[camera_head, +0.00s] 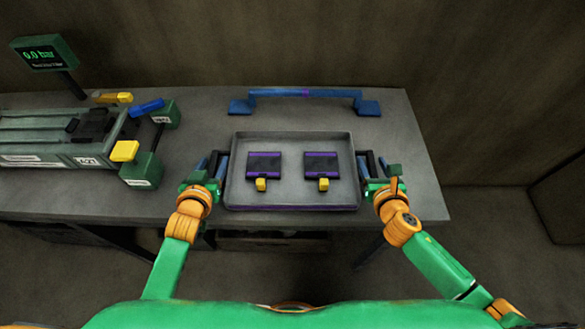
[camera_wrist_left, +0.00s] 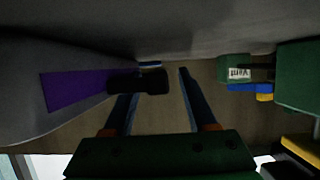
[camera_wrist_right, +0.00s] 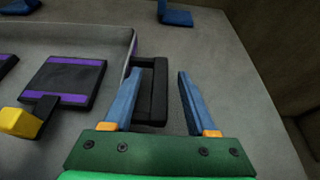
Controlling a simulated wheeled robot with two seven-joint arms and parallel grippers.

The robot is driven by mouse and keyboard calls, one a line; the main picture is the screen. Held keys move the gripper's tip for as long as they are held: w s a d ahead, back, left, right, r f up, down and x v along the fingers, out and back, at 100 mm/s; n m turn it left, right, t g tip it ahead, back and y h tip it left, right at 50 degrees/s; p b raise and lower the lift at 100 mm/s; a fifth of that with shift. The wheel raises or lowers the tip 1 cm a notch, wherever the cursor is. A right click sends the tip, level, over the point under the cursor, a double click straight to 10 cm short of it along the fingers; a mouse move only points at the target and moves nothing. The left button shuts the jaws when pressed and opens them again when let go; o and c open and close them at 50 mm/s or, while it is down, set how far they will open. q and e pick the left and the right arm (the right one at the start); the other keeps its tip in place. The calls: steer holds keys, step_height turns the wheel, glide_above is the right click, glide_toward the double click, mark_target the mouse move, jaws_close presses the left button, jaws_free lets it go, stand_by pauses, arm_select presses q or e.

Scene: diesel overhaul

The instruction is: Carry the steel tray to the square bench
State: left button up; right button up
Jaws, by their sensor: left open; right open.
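The steel tray (camera_head: 292,138) lies flat on a grey bench top (camera_head: 420,190) in the head view. It holds two dark blocks with purple stripes (camera_head: 264,165) (camera_head: 323,165), each with a yellow tab. My left gripper (camera_head: 217,164) is open at the tray's left side. My right gripper (camera_head: 371,162) is open at the right side. In the right wrist view its fingers (camera_wrist_right: 160,73) straddle the black handle (camera_wrist_right: 153,95). I cannot tell which bench is the square one.
A blue bar on two feet (camera_head: 305,93) lies behind the tray. A green-grey engine fixture (camera_head: 60,135) with yellow and blue parts stands at the left, with a gauge display (camera_head: 45,53) reading 0.0 bar. Bench top right of the tray is clear.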

steer(key=shift+w, duration=0.1)
arm_select(q)
steer(key=shift+w, duration=0.1)
jaws_close()
arm_select(e)
jaws_close()
stand_by(1.1)
